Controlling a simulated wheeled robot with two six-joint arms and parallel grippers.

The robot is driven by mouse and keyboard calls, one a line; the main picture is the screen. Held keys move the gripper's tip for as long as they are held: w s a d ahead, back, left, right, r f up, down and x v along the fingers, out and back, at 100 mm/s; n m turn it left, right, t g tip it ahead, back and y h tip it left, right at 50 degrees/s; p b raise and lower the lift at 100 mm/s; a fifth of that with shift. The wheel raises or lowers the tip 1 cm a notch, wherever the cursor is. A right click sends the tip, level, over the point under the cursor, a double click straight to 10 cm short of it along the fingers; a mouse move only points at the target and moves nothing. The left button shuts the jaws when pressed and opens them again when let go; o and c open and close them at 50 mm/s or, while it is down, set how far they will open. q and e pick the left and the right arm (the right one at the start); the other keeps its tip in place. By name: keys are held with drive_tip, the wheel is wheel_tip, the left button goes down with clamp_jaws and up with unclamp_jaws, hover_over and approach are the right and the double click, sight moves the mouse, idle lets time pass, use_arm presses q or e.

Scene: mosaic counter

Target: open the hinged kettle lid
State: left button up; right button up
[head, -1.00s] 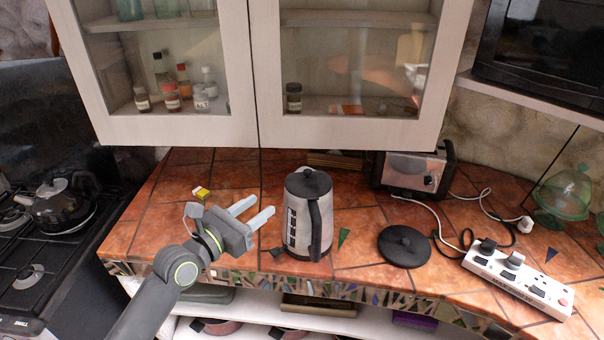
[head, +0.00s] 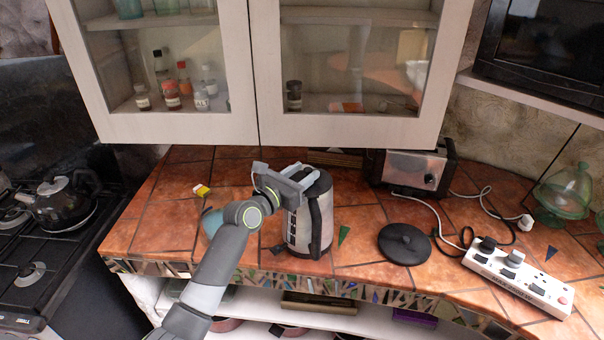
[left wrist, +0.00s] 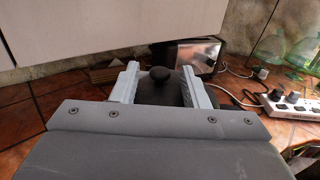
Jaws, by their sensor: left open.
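The electric kettle (head: 301,231) stands upright on the tiled counter, with a silver body and a black handle (head: 320,226) on its right side. Its black lid (head: 322,183) looks shut and is partly hidden by my gripper in the head view. My left gripper (head: 307,173) is open at the top of the kettle. In the left wrist view the lid's round knob (left wrist: 160,74) stands between the two open fingers (left wrist: 160,85). I cannot tell whether a finger touches the lid. My right gripper is not in view.
A toaster (head: 408,170) stands behind right. The wall cabinet (head: 350,132) hangs close above the counter's back. Counter tiles left are mostly clear.

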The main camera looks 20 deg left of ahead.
use_arm(q)
clamp_jaws()
idle(0.3)
